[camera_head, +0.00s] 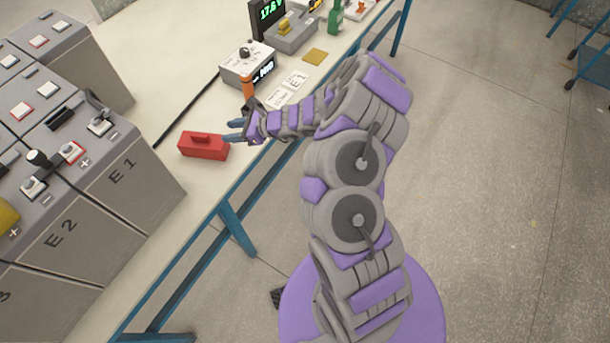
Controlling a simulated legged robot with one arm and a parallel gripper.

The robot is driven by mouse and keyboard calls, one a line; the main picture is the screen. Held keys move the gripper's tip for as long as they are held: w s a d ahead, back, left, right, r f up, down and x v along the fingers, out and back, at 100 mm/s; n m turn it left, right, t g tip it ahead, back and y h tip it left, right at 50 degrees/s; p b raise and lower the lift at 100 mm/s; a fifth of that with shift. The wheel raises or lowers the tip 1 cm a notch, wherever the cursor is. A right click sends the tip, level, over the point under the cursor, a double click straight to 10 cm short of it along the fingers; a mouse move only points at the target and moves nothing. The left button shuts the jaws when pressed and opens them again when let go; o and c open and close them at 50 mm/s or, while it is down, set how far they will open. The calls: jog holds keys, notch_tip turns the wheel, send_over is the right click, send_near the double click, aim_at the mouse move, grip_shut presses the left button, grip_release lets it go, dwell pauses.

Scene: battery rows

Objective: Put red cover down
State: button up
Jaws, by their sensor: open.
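The red cover (203,146) is a small red block with a raised handle on top. It rests on the pale table top, right of the battery labelled E1. My gripper (234,131) is just right of the red cover, with its blue-grey fingers pointing left toward it. The fingers are apart and hold nothing that I can see. A small gap seems to lie between the fingertips and the cover, though contact is hard to judge.
Grey batteries (127,178) with terminals stand at the left. A meter box (244,66) with a dark cable, an orange-handled tool (248,88), cards, a yellow pad (314,56) and a green bottle (335,18) are farther back. The table edge runs close to my gripper.

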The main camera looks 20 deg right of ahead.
jog(key=s+a+r+n+g+y, duration=0.1)
jog(key=s+a+r+n+g, duration=0.15)
jog(key=r, duration=0.35)
jog(key=s+a+r+n+g+y, duration=0.1)
jog(key=s+a+r+n, duration=0.1)
jog(key=a+r+n, duration=0.3)
jog(key=s+a+r+n+g, duration=0.2)
jog(key=s+r+n, duration=0.25)
jog(key=s, duration=0.25)
jog(key=s+a+r+n+g, duration=0.2)
jog(key=s+r+n+g, duration=0.1)
jog(key=s+r, duration=0.3)
jog(key=s+d+r+n+g+h, duration=0.1)
jog(key=s+d+n+h, duration=0.2)
jog(key=s, duration=0.3)
jog(key=s+d+r+n+g+h, duration=0.1)
jog(key=s+d+n+h, duration=0.15)
jog(key=s, duration=0.45)
jog(key=s+d+n+t+h, duration=0.1)
jog(key=s+d+n+h, duration=0.3)
jog(key=s+d+h, duration=0.4)
jog(key=s+d, duration=0.5)
jog(key=d, duration=0.3)
jog(key=shift+d, duration=0.3)
jog(key=shift+a+f, duration=0.1)
jog(key=shift+a, duration=0.2)
